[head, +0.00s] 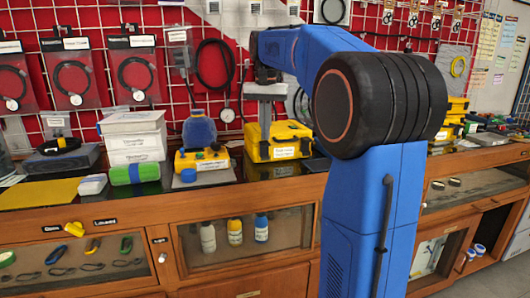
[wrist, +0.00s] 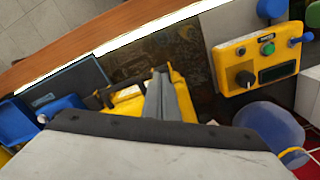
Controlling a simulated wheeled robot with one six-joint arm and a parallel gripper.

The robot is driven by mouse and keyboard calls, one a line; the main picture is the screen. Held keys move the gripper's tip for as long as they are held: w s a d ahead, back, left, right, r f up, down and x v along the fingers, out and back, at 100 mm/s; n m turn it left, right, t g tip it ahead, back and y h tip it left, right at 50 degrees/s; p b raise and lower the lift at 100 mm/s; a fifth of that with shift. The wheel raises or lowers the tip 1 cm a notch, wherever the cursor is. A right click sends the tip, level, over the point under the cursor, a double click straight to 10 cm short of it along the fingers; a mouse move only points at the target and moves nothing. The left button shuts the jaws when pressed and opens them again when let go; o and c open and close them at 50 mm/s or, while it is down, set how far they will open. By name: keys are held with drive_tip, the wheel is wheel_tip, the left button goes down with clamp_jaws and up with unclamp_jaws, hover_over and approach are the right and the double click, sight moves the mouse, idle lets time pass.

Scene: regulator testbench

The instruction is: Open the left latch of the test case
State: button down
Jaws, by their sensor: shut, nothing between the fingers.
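The yellow test case (head: 258,150) stands on the bench counter in the middle of the head view, with a white label on its front. My gripper (head: 265,138) points down over it, its grey fingers together and empty. In the wrist view the case (wrist: 130,103) lies around and behind my fingers (wrist: 158,80), partly hidden by them and by my gripper body. A dark part at the case's left in that view may be a latch or handle; I cannot tell which. The left latch is not clearly seen, and I cannot tell whether the fingertips touch the case.
A yellow control box (head: 202,161) with a knob stands left of the case; it also shows in the wrist view (wrist: 258,62). A blue rounded object (head: 199,130) is behind it. White boxes (head: 133,138) and a green roll (head: 134,173) stand farther left.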

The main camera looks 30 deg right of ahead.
sight(266, 144)
drive_tip(key=shift+f, duration=0.95)
idle(0.5)
drive_tip(key=shift+s+f, duration=0.1)
drive_tip(key=shift+f, duration=0.25)
drive_tip(key=shift+s+a+f, duration=0.1)
drive_tip(key=shift+f, duration=0.3)
drive_tip(key=shift+s+a+f, duration=0.15)
drive_tip(key=shift+s+f, duration=0.3)
drive_tip(key=shift+s, duration=0.3)
drive_tip(key=shift+s+a+f, duration=0.15)
drive_tip(key=shift+s+f, duration=0.25)
drive_tip(key=shift+s, duration=0.35)
idle(0.7)
drive_tip(key=shift+s+a+r, duration=0.2)
drive_tip(key=shift+s+r, duration=0.05)
drive_tip(key=shift+r, duration=0.6)
wheel_tip(266, 144, up, 7)
idle(1.0)
idle(0.4)
